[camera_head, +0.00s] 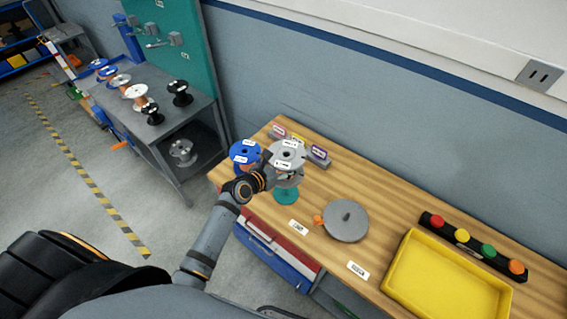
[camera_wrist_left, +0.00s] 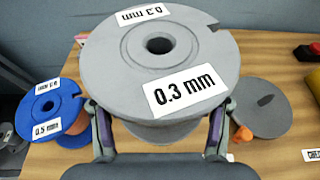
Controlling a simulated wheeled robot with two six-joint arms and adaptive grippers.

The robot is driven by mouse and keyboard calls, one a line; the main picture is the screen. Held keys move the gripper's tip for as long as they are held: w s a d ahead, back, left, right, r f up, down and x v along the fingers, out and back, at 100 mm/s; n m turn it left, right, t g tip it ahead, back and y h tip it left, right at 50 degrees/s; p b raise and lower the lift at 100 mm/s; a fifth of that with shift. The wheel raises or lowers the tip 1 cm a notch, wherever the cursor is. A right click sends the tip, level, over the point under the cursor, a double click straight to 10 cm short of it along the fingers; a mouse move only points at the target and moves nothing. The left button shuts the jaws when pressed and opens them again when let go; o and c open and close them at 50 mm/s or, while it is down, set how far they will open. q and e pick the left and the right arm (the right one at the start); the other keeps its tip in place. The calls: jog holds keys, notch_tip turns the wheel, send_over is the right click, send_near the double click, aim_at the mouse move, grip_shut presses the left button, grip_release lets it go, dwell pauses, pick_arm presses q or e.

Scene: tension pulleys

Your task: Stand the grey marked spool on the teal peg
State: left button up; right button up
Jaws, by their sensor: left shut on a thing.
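The grey spool (camera_head: 287,152) carries white labels; in the left wrist view the grey spool (camera_wrist_left: 195,52) reads "0.3 mm" and fills the middle, its centre hole facing up. My left gripper (camera_head: 272,177) is shut on it, with one finger on each side; the left wrist view shows the gripper (camera_wrist_left: 158,130) too. The teal peg's round base (camera_head: 286,196) shows below the spool on the wooden table. The spool hides the peg's upper part, so I cannot tell whether the peg is inside its hole. My right gripper is not in view.
A blue spool (camera_head: 244,150) stands close left of the grey one. A grey disc (camera_head: 346,220) with an orange knob, a yellow tray (camera_head: 394,283) and a bar of coloured buttons (camera_head: 462,237) lie to the right. A small labelled rack (camera_head: 318,160) stands behind.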

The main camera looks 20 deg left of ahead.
pick_arm(q)
jog(key=shift+f+b, duration=0.65)
jog(key=shift+f, duration=0.75)
jog(key=shift+p, duration=0.4)
jog(key=shift+f, duration=0.2)
dwell(0.3)
jog(key=shift+f+b, duration=0.9)
jog(key=shift+f, duration=0.4)
jog(key=shift+p, duration=0.3)
jog(key=shift+f, duration=0.25)
